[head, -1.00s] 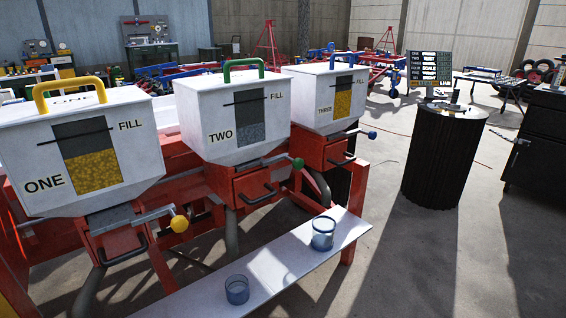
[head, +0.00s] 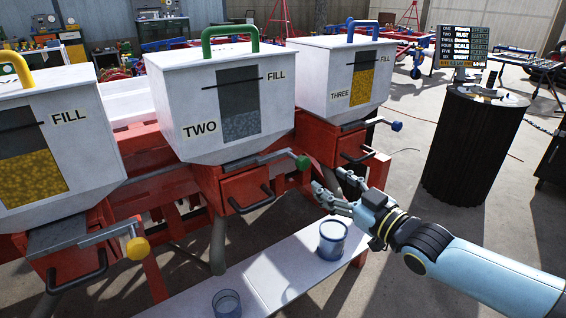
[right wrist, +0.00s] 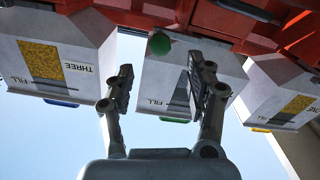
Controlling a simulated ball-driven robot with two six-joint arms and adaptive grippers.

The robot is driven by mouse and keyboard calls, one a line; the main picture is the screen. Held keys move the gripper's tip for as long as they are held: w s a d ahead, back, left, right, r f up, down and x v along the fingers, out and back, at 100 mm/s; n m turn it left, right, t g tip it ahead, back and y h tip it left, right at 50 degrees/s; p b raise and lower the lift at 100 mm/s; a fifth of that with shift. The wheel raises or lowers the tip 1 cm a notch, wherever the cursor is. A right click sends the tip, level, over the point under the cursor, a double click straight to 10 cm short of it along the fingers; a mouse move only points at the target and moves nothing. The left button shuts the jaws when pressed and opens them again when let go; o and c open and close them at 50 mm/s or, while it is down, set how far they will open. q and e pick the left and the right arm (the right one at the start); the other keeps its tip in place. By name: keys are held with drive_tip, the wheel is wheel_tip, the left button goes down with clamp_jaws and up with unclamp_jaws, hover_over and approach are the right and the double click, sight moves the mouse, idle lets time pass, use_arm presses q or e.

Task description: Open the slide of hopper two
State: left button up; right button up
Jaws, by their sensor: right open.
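Hopper two (head: 225,100) is a white bin with a green handle on its lid and grey fill in its window. Its slide (head: 262,160) is a grey bar under the bin, ending in a green knob (head: 303,163) on the right. My right gripper (head: 328,184) is open and empty, just right of and below the green knob, apart from it. In the right wrist view, which is upside down, the green knob (right wrist: 160,43) shows between and beyond the open fingers. My left gripper is not in view.
Hopper one (head: 50,125) with a yellow knob (head: 137,248) and hopper three (head: 345,80) with a blue knob (head: 397,126) flank hopper two. A white shelf (head: 270,275) below holds two clear cups (head: 332,238). A black drum (head: 470,145) stands at right.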

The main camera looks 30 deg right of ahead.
sight(306, 167)
drive_tip(key=w, duration=0.1)
drive_tip(key=w+b, duration=0.1)
drive_tip(key=w, duration=0.2)
drive_tip(key=shift+w+a+f+b, duration=0.2)
drive_tip(key=shift+w+a+b, duration=0.1)
drive_tip(key=shift+b, duration=0.1)
drive_tip(key=w, duration=0.4)
drive_tip(key=shift+w+r, duration=0.15)
drive_tip(key=shift+r, duration=0.05)
drive_tip(key=shift+w+a, duration=0.1)
drive_tip(key=shift+w, duration=0.55)
drive_tip(key=c, duration=1)
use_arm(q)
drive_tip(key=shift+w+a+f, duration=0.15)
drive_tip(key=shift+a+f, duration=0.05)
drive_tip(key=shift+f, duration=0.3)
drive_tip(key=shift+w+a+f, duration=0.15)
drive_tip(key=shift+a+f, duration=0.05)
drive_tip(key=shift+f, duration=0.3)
use_arm(e)
clamp_jaws()
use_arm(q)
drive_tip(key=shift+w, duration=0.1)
